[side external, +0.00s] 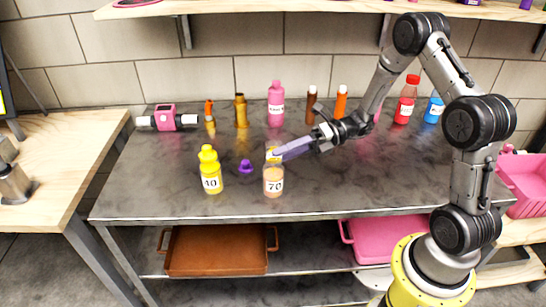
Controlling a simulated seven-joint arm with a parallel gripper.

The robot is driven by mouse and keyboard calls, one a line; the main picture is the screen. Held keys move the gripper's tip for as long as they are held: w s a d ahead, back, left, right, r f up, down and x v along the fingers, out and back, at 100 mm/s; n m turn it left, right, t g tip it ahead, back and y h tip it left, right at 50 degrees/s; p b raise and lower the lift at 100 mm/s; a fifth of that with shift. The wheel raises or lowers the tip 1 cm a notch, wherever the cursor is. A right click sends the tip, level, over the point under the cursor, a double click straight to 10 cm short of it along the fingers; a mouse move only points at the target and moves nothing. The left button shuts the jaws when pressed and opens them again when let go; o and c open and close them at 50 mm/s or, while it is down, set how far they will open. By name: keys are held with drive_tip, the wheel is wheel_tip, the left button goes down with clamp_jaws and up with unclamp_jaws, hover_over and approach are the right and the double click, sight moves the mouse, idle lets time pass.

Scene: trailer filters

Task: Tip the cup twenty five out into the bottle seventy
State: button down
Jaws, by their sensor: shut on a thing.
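The bottle seventy (273,182) stands upright on the dark metal table, a clear bottle with pale tan content and a white label reading 70. My gripper (283,153) reaches in from the right with its long purple fingers just above the bottle. It is shut on a small yellowish cup (272,154) at the bottle's mouth. The cup is small and partly hidden by the fingers; its number cannot be read, and I cannot tell how far it is tilted or whether it touches the bottle.
A yellow bottle marked 40 (211,170) and a small purple cap (245,166) are left of the bottle. Several bottles line the back, including a pink one (276,103) and a red one (405,101). A pink device (166,118) stands back left. The front left tabletop is clear.

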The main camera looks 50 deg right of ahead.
drive_tip(key=shift+r+m+y, duration=0.2)
drive_tip(key=shift+m+y, duration=0.1)
drive_tip(key=shift+m, duration=0.2)
idle(1.2)
drive_tip(key=shift+w+d+f+m+y, duration=0.15)
drive_tip(key=shift+f+m+y, duration=0.15)
drive_tip(key=shift+f+m, duration=0.3)
idle(1.7)
drive_tip(key=shift+w+d+r+m+y+b, duration=0.1)
drive_tip(key=shift+r+m+y+b, duration=0.2)
drive_tip(key=shift+m, duration=0.5)
drive_tip(key=shift+w+d+r+m+y+b, duration=0.1)
drive_tip(key=shift+r+m+y+b, duration=0.15)
drive_tip(key=shift+m, duration=0.55)
idle(2.4)
